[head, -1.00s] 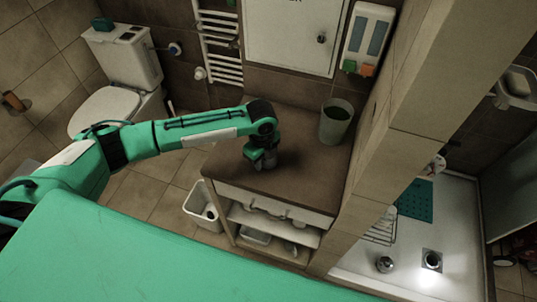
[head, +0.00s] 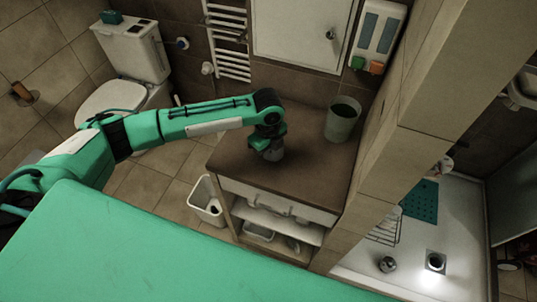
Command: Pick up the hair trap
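A small round silver piece (head: 388,264), which may be the hair trap, lies on the white shower tray (head: 460,215) at the lower right. Beside it is a square drain (head: 435,262) with a dark round opening, close to a bright light spot. My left gripper (head: 273,154) points down over the brown cabinet top, well to the left of the shower, with the tiled wall between. Its fingers are small and dark, so I cannot tell whether they are open or hold anything. My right gripper is not in view.
A tiled partition (head: 385,205) separates the cabinet (head: 310,160) from the shower. A grey cup (head: 342,120) stands at the cabinet's back right. A wire rack (head: 386,226) and a teal mat (head: 421,200) are in the shower. A white bin (head: 207,203) stands left of the cabinet.

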